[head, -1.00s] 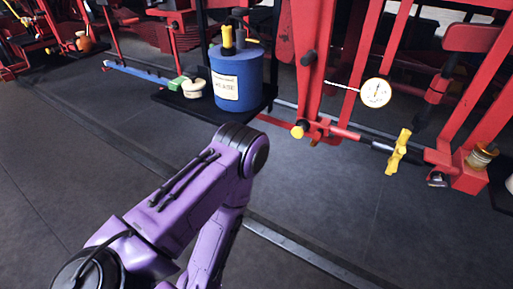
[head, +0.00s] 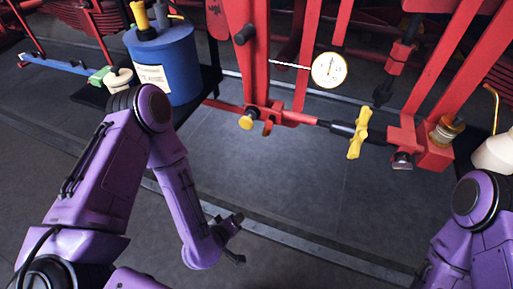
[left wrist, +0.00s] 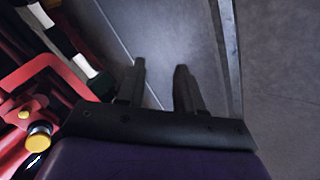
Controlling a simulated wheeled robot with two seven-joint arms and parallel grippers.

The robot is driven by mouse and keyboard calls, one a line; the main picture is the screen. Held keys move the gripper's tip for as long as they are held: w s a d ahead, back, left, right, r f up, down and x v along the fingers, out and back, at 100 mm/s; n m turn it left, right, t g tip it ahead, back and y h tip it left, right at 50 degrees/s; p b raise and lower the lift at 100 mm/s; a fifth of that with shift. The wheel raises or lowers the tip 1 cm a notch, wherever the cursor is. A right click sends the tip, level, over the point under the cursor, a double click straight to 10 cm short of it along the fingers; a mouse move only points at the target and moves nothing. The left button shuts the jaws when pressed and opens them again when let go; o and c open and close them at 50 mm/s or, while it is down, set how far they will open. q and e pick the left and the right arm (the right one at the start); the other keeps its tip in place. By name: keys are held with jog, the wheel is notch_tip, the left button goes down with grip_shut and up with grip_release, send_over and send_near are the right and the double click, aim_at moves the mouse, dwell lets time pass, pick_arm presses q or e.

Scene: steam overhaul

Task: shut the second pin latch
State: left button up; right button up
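A yellow-headed pin or knob (head: 246,122) sits on the lower red frame, left of the red and black bar, in the head view. A silver-ended fitting (head: 402,161) is on the red block at the bar's right end. I cannot tell which is the second pin latch, or whether either is shut. My left gripper (head: 240,238) is low over the floor, below and apart from the frame. Its two fingers (left wrist: 161,85) are apart and empty in the left wrist view. A yellow knob (left wrist: 39,136) shows at left there. My right gripper is out of view.
A yellow handle (head: 359,132) stands on the bar, with a round white gauge (head: 329,70) above. A blue grease drum (head: 165,62) and a pale pot (head: 120,80) stand on a dark shelf at left. The floor (head: 300,190) before the frame is clear.

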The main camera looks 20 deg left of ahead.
pick_arm(q)
jog(key=w+d+r+n+t+h, duration=0.1)
jog(key=w+d+r+n+t, duration=0.25)
jog(key=w+r+t, duration=0.45)
jog(key=n+y, duration=0.1)
jog(key=n, duration=0.3)
send_near(264, 135)
jog(key=w, duration=0.4)
jog(key=shift+t, duration=0.4)
jog(key=shift+w+d+f, duration=0.1)
jog(key=shift+w+f, duration=0.05)
jog(key=shift+w, duration=1.25)
jog(key=shift+w+d+f, duration=0.1)
jog(key=shift+w+f, duration=0.1)
jog(key=shift+w, duration=1.2)
grip_shut()
